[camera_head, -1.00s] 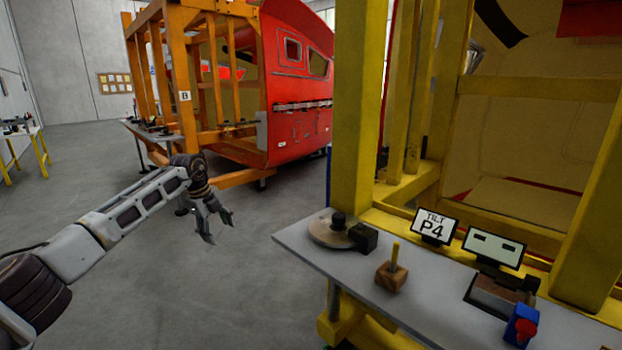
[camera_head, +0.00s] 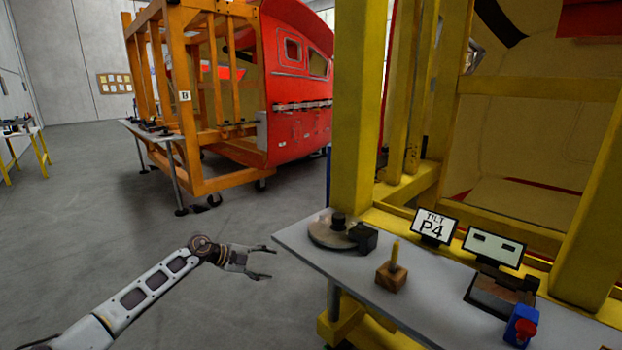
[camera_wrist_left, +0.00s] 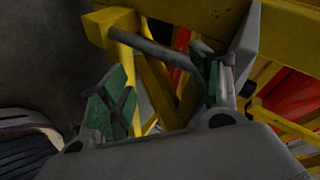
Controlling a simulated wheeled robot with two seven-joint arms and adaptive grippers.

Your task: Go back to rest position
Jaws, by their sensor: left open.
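My left gripper (camera_head: 268,262) is open and empty over the grey floor in the head view. It is just left of the front left corner of the grey worktable (camera_head: 300,240), with a small gap in the picture. In the left wrist view its two green-padded fingers (camera_wrist_left: 160,100) stand apart with nothing between them. Yellow frame bars show beyond them. My right gripper is not in view.
On the worktable are a round disc (camera_head: 328,232), a wooden block with a yellow peg (camera_head: 391,278), a "TILT P4" sign (camera_head: 433,227) and a red-buttoned blue box (camera_head: 521,326). A yellow frame (camera_head: 355,110) rises behind it.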

